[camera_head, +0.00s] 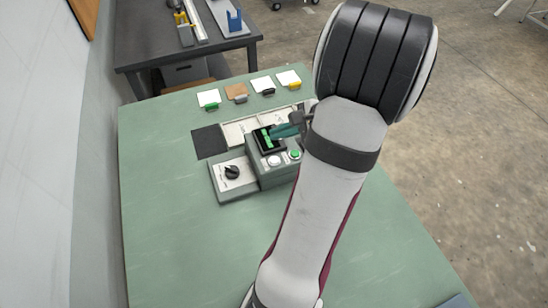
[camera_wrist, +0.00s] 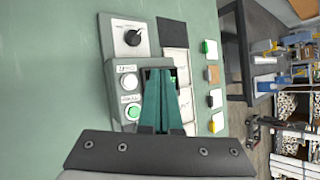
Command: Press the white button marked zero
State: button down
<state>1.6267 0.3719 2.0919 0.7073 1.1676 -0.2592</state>
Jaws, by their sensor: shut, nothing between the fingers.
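The white button (camera_head: 274,160) sits on the sloped face of a grey control box (camera_head: 268,178), under a small display (camera_head: 266,140) with green marks. The white button also shows in the wrist view (camera_wrist: 129,81), with a small label that is hard to read. A green button (camera_head: 295,154) is beside it and also shows in the wrist view (camera_wrist: 133,112). My gripper (camera_head: 273,132) has teal fingers and is shut and empty. In the wrist view its fingertips (camera_wrist: 158,70) appear over the display, to the right of the white button, partly hiding the display. I see no contact with the button.
A black rotary knob (camera_head: 232,172) stands on a plate left of the box. A dark pad (camera_head: 209,142) and pale panels (camera_head: 240,131) lie behind. Several cards with clips (camera_head: 236,92) line the back of the green table (camera_head: 165,230). The table's front left is clear.

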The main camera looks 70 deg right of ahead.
send_near(265, 157)
jog(key=w, duration=0.1)
jog(key=w+f, duration=0.1)
jog(key=w, duration=0.1)
jog(key=shift+f, duration=0.3)
dwell(1.7)
jog(key=shift+f, duration=0.45)
jog(key=shift+f, duration=0.35)
dwell(0.4)
jog(key=shift+r, duration=0.8)
jog(key=shift+r, duration=2.5)
